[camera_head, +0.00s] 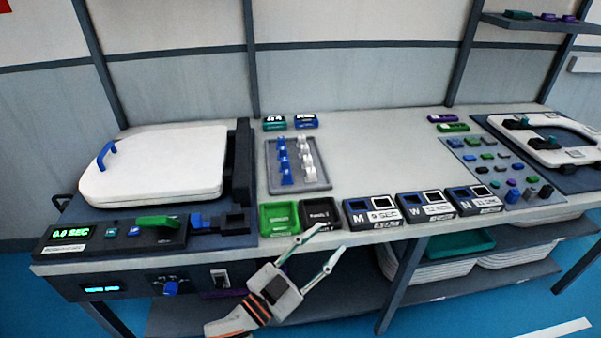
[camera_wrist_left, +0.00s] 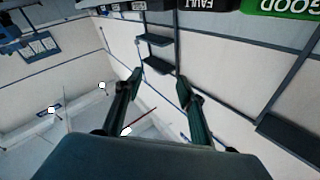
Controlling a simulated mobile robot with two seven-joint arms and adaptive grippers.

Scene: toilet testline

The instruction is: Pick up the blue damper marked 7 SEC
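No label reading 7 SEC is legible in either view, so I cannot tell which blue part is the damper. Several blue pieces (camera_head: 284,166) stand in a row in a grey tray (camera_head: 271,183) on the table, beside a row of white pieces (camera_head: 307,158). A small blue block with a white label (camera_head: 305,121) lies behind the tray. My left gripper (camera_head: 319,239) is open and empty, in front of the table's front edge, near the green and black bins. Its spread fingers also show in the left wrist view (camera_wrist_left: 158,78), with nothing between them. My right gripper is out of view.
A green bin (camera_head: 279,232) and a black bin (camera_head: 321,227) sit at the front edge. Boxes labelled M (camera_head: 370,218), W (camera_head: 425,210) and N (camera_head: 474,207) stand to their right. A white toilet lid (camera_head: 155,165) is at left. The table's middle back is clear.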

